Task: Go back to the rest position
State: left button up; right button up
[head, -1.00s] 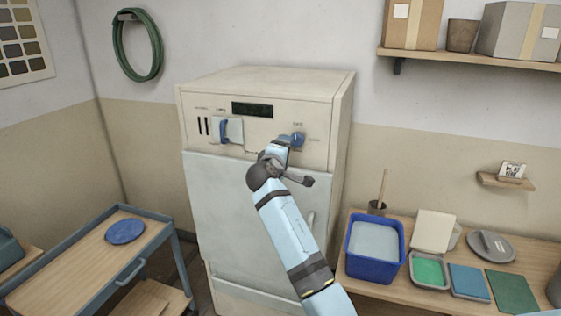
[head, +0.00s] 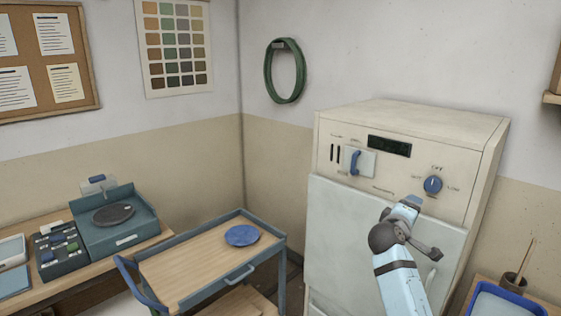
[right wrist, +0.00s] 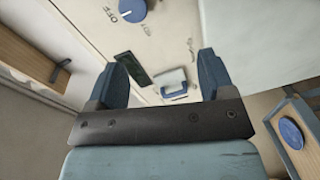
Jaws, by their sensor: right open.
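My right gripper (head: 411,203) shows in the head view in front of the kiln-like cabinet (head: 352,222), below and left of the blue dial (head: 433,185). It is empty and apart from the dial. In the right wrist view its two fingers stand wide apart with a clear gap (right wrist: 165,72), and the dial (right wrist: 127,10) lies beyond them, its white mark pointing toward OFF. The cabinet also has a blue lever (head: 355,161) on a pale plate and a dark display (head: 389,146). My left gripper is in neither view.
A cart (head: 185,272) with a blue disc (head: 241,236) stands left of the cabinet. Further left is a bench with a blue-grey scale (head: 118,225) and a dark tray (head: 60,268). A blue tub (head: 492,308) sits at the lower right. A green hose (head: 269,78) hangs on the wall.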

jog(key=s+a+f+y, duration=0.45)
jog(key=s+f, duration=0.35)
jog(key=f, duration=0.5)
jog(key=s+a+f+y, duration=0.45)
jog(key=s+f, duration=0.25)
jog(key=f, duration=0.5)
jog(key=s+a+f+m+y, duration=0.2)
jog(key=s+a+f+y, duration=0.1)
jog(key=s, duration=0.9)
jog(key=s+a+f+m+g+y+p, duration=0.1)
jog(key=s+a+f, duration=0.5)
jog(key=s, duration=0.6)
jog(key=shift+s+a+f+m+y, duration=0.35)
jog(key=shift+m+y, duration=0.15)
jog(key=shift+y, duration=0.6)
